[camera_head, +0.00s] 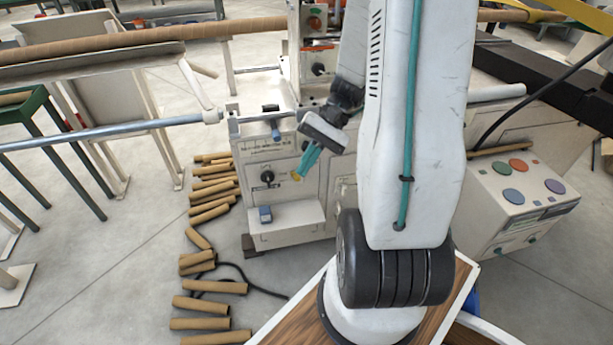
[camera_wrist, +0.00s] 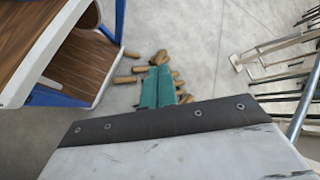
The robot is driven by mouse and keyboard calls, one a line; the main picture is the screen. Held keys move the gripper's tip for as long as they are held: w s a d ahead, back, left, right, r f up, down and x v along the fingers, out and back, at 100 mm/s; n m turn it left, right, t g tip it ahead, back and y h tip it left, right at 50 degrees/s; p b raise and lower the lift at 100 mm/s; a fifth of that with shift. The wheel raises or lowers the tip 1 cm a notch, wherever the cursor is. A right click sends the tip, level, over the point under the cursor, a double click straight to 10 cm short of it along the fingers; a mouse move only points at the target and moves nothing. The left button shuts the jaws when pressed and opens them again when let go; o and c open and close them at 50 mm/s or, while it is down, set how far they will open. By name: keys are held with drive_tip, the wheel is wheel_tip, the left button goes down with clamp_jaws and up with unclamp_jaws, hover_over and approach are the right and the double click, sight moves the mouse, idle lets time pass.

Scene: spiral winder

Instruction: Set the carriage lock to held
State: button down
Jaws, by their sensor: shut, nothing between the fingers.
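My gripper (camera_head: 308,162) is in front of the winder's cream front panel (camera_head: 255,158), its teal fingers together and pointing down. In the wrist view the fingers (camera_wrist: 157,88) are pressed together with nothing between them. The panel carries a black rotary knob (camera_head: 267,177), left of the fingers. A small yellow-orange part (camera_head: 296,176) shows right by the fingertips; I cannot tell whether they touch. A blue piece (camera_head: 265,214) sits on the ledge below, and a blue cylinder (camera_head: 276,130) is at the panel's top. Labels are too small to read, so I cannot tell which one is the carriage lock.
Cardboard tubes (camera_head: 208,287) and a black cable (camera_head: 240,270) lie on the floor at left. A control box (camera_head: 515,195) with coloured buttons stands at right. A metal rod (camera_head: 100,133) runs leftward from the machine. A green-framed table (camera_head: 30,110) is at far left.

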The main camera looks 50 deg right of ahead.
drive_tip(key=w+d+f+m+t+h, duration=0.2)
drive_tip(key=d+f+t+h, duration=0.1)
drive_tip(key=d+f+t, duration=0.5)
drive_tip(key=w+d+f+m+t+h, duration=0.2)
drive_tip(key=d+f+t+h, duration=0.2)
drive_tip(key=d+f, duration=1.1)
wheel_tip(320, 180, down, 3)
drive_tip(key=t, duration=0.3)
drive_tip(key=shift+w+r+t+h, duration=0.15)
drive_tip(key=shift+w+t+h, duration=0.15)
drive_tip(key=shift+t, duration=0.1)
approach(296, 176)
drive_tip(key=w+d, duration=0.4)
drive_tip(key=shift+w+a+f, duration=0.5)
drive_tip(key=shift+a, duration=0.25)
drive_tip(key=shift+w+a+f, duration=0.45)
drive_tip(key=shift+w+a, duration=0.05)
drive_tip(key=shift+a, duration=0.2)
